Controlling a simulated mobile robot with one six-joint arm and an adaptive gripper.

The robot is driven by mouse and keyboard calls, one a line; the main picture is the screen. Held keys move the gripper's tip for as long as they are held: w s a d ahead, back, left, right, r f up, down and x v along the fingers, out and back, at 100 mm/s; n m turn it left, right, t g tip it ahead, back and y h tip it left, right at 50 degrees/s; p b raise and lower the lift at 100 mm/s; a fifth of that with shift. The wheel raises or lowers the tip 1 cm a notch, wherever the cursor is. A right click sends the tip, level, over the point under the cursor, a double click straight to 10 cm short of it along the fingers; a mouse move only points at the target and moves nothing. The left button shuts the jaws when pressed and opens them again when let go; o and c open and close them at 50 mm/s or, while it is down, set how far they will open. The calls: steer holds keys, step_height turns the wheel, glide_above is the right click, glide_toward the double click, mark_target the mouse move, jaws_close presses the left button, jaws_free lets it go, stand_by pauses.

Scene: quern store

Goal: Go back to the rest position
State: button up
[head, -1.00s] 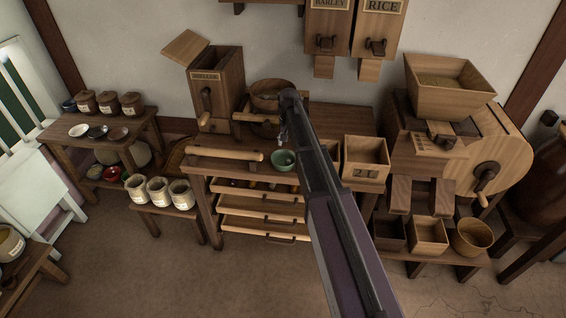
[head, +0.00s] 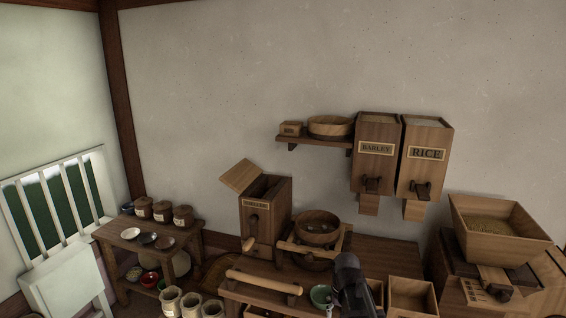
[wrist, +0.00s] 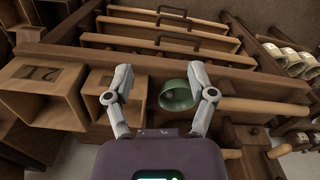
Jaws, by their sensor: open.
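My gripper (wrist: 160,105) is open in the wrist view, its two fingers spread apart with nothing held between them. A green bowl (wrist: 175,95) shows between the fingers, near the right one; I cannot tell whether they touch. In the head view the same green bowl (head: 321,296) sits on the wooden workbench (head: 262,301), just left of my arm. My arm reaches up from the lower edge there, and its near part hides the gripper's fingers.
A rolling pin (head: 264,282) lies left of the bowl. Wooden boxes (head: 410,296) stand right of my arm. A hand mill (head: 318,228) stands behind. Barley (head: 376,152) and rice (head: 426,158) dispensers hang on the wall. The upper wall is clear.

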steer(key=s+r+n+p, duration=0.1)
steer(key=s+r, duration=0.1)
steer(key=s, duration=0.7)
steer(key=shift+r+p, duration=0.25)
steer(key=shift+p, duration=0.1)
stand_by(0.3)
steer(key=shift+c, duration=1)
